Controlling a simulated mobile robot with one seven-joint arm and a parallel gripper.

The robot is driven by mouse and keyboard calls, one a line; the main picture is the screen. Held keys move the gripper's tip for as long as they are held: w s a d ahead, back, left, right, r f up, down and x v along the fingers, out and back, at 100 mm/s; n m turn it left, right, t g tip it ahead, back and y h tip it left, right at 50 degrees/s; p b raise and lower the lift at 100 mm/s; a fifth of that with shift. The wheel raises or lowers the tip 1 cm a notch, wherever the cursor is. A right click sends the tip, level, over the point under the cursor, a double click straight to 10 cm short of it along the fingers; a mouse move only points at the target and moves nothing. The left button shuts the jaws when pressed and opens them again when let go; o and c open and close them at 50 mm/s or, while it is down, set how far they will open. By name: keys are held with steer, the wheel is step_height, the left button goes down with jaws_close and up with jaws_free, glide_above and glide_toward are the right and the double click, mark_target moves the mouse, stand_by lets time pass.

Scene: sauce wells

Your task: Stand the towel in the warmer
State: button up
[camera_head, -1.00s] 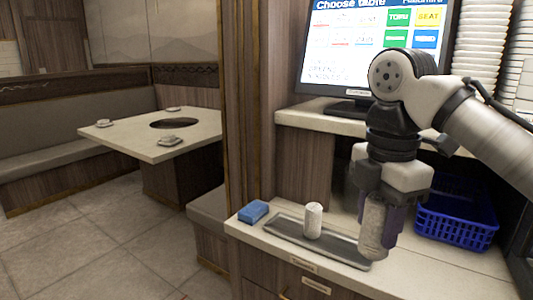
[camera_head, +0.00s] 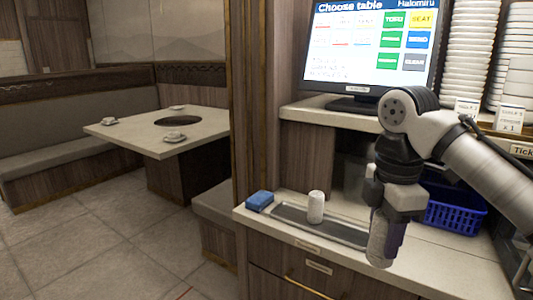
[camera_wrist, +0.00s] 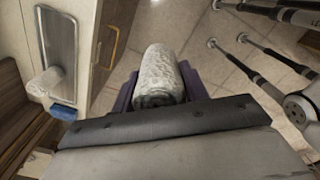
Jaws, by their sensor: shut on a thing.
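My gripper (camera_wrist: 158,92) is shut on a rolled white towel (camera_wrist: 160,72), its purple fingers on either side of the roll. In the head view the held towel (camera_head: 377,246) hangs about upright below my gripper (camera_head: 387,238), at the counter's front side. The wrist view shows tiled floor beyond the towel. A second rolled white towel (camera_head: 316,207) stands upright on a long metal tray (camera_head: 345,233); it also shows in the wrist view (camera_wrist: 45,80). I cannot clearly make out the warmer; a dark, glassy edge (camera_head: 522,262) shows at the far right.
A blue block (camera_head: 259,201) lies left of the tray. A blue basket (camera_head: 455,216) stands behind my gripper. A screen (camera_head: 370,45) and stacked plates (camera_head: 468,50) are on the shelf above. The counter right of my gripper (camera_head: 450,255) is clear.

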steer(key=w+d+f+m, duration=0.1)
steer(key=w+f+m, duration=0.25)
steer(key=f, duration=0.75)
steer(key=w+f+m, duration=0.3)
steer(key=f+m, duration=0.1)
steer(key=f, duration=0.7)
steer(key=w+d+f+m, duration=0.1)
steer(key=w+f+m, duration=0.25)
steer(key=f, duration=0.85)
steer(key=s+a+f+m, duration=0.2)
steer(key=a+f+m, duration=0.2)
steer(key=a+f, duration=0.8)
steer(key=s+a+f+m, duration=0.35)
steer(key=a+f, duration=0.65)
steer(key=f, duration=0.5)
steer(key=w+a+r, duration=0.3)
steer(key=w, duration=0.2)
steer(key=s+d+f, duration=0.2)
steer(key=s+d, duration=0.1)
steer(key=s, duration=0.1)
steer(key=shift+s+f, duration=0.2)
steer(key=shift+f, duration=0.15)
steer(key=shift+d, duration=0.1)
